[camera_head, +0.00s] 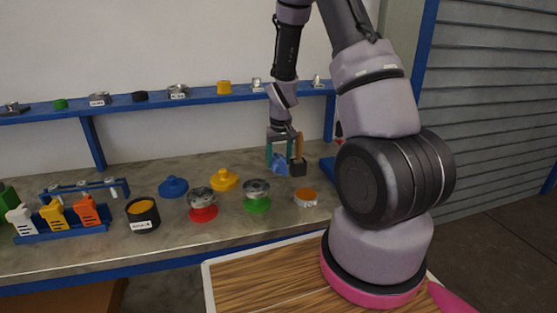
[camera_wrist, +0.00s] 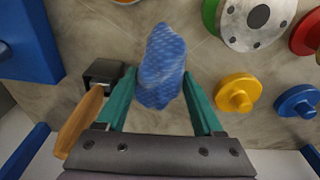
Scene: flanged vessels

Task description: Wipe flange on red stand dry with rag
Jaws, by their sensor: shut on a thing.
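The flange on the red stand (camera_head: 203,197) is a grey metal piece on a red round base, on the bench left of the flange on the green stand. In the wrist view only the red base edge (camera_wrist: 306,36) and a sliver of metal show at the right. My gripper (camera_head: 280,158), with teal fingers, is shut on the blue rag (camera_head: 280,164), well to the right of the red stand and behind the green one. In the wrist view the patterned rag (camera_wrist: 162,66) sticks out beyond the fingertips (camera_wrist: 160,82).
A black holder (camera_wrist: 103,72) and a wooden handle (camera_wrist: 80,122) are close beside my gripper. The flange on the green stand (camera_head: 257,194), an orange-topped disc (camera_head: 306,197), yellow cap (camera_head: 224,179) and blue cap (camera_head: 173,186) stand around. A blue shelf (camera_head: 195,101) runs behind.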

